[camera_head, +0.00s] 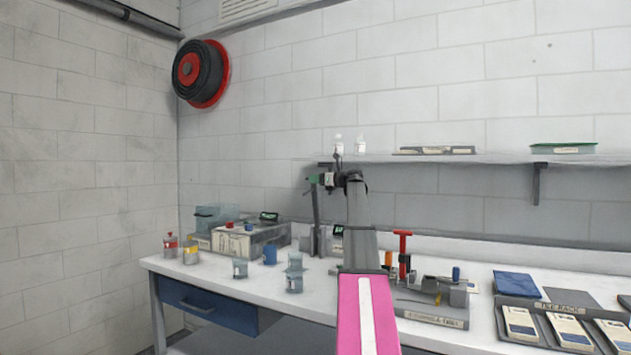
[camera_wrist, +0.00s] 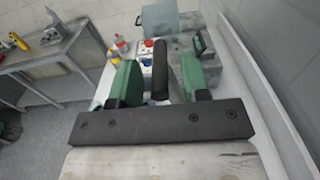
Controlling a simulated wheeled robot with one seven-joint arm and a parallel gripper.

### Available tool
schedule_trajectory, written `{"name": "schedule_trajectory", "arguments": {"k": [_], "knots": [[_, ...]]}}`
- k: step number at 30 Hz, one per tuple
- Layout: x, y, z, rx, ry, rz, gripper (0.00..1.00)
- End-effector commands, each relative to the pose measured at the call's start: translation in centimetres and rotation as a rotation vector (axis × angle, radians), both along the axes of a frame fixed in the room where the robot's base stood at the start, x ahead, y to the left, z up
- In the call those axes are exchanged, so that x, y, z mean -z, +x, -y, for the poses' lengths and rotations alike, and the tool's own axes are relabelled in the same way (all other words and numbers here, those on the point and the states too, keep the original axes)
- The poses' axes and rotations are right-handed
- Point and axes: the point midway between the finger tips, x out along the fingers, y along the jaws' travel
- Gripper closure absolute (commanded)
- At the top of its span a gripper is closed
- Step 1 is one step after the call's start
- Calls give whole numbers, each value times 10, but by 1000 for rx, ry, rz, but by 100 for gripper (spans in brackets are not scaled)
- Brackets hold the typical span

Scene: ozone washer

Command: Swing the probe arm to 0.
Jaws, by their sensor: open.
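The washer (camera_head: 250,240) is a pale box at the back left of the bench, with red and blue parts on top and a small dark display (camera_head: 269,216). The display also shows in the wrist view (camera_wrist: 202,42). My gripper (camera_head: 322,181) is above the bench, right of the washer, with green fingers. In the wrist view my gripper (camera_wrist: 160,66) is open, with a dark rod (camera_wrist: 160,70) between the fingers. I cannot tell whether this rod is the probe arm or whether a finger touches it. A thin dark post (camera_head: 316,215) stands below my gripper. No scale reading is legible.
A fixture with a red T-handle (camera_head: 403,250) and a rack tray (camera_head: 560,313) are to the right. A wall shelf (camera_head: 480,158) runs behind my gripper.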

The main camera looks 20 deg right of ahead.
Motion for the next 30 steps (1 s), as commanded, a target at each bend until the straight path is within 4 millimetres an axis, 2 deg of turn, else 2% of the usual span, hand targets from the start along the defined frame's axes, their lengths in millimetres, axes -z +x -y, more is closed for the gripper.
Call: {"name": "schedule_trajectory", "arguments": {"k": [12,14,16,17,25,30], "knots": [[0,6,-5,0,0,0,58],[0,6,-5,0,0,0,74],[0,6,-5,0,0,0,97],[0,6,-5,0,0,0,100],[2,3,-9,-1,-11,9,100],[6,-7,-21,-1,-55,43,100]]}}
